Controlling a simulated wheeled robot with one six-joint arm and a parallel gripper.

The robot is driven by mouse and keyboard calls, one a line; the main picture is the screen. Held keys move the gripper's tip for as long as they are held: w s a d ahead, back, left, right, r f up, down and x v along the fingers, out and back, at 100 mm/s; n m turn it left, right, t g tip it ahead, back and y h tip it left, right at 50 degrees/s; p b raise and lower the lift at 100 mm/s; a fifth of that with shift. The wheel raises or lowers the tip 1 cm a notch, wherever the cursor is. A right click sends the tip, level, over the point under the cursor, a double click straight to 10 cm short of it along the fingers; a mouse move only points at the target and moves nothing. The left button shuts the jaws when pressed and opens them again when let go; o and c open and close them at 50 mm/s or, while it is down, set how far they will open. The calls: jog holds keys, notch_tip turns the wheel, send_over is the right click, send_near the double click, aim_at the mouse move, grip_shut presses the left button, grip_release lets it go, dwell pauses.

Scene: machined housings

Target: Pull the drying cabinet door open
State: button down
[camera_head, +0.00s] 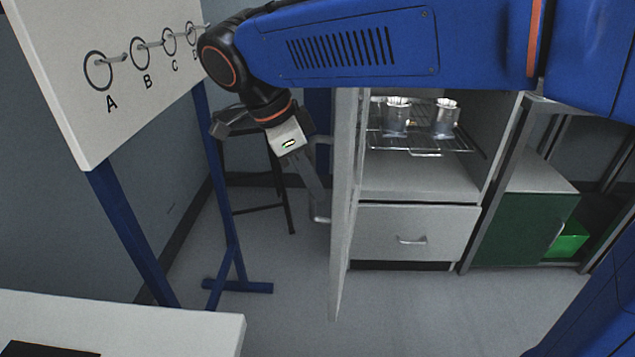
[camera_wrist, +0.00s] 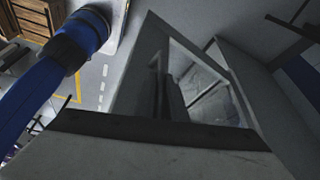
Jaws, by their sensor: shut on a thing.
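The drying cabinet (camera_head: 415,178) is grey, with its front open in the head view. Its door (camera_head: 342,230) stands swung outward and shows almost edge-on at the left of the opening. A bar handle (camera_head: 321,218) is on the door's left-facing side. My gripper (camera_head: 316,188) is shut on the handle, reaching down to it from the upper left. The fingertips' exact contact is hard to make out. In the wrist view, large grey surfaces and dark finger parts fill the middle, and the handle is not clear.
Metal housings (camera_head: 445,117) stand on a wire rack (camera_head: 420,142) inside the cabinet. A closed drawer (camera_head: 412,232) is below. A pegboard (camera_head: 90,60) on blue legs stands at the left, with a stool (camera_head: 262,207) behind. A white table (camera_head: 190,325) is front left. Floor before the cabinet is clear.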

jog(key=shift+s, duration=0.1)
jog(key=c, duration=1.8)
grip_release()
jog(key=v, duration=1.7)
jog(key=shift+a+r, duration=0.15)
jog(key=shift+a, duration=0.05)
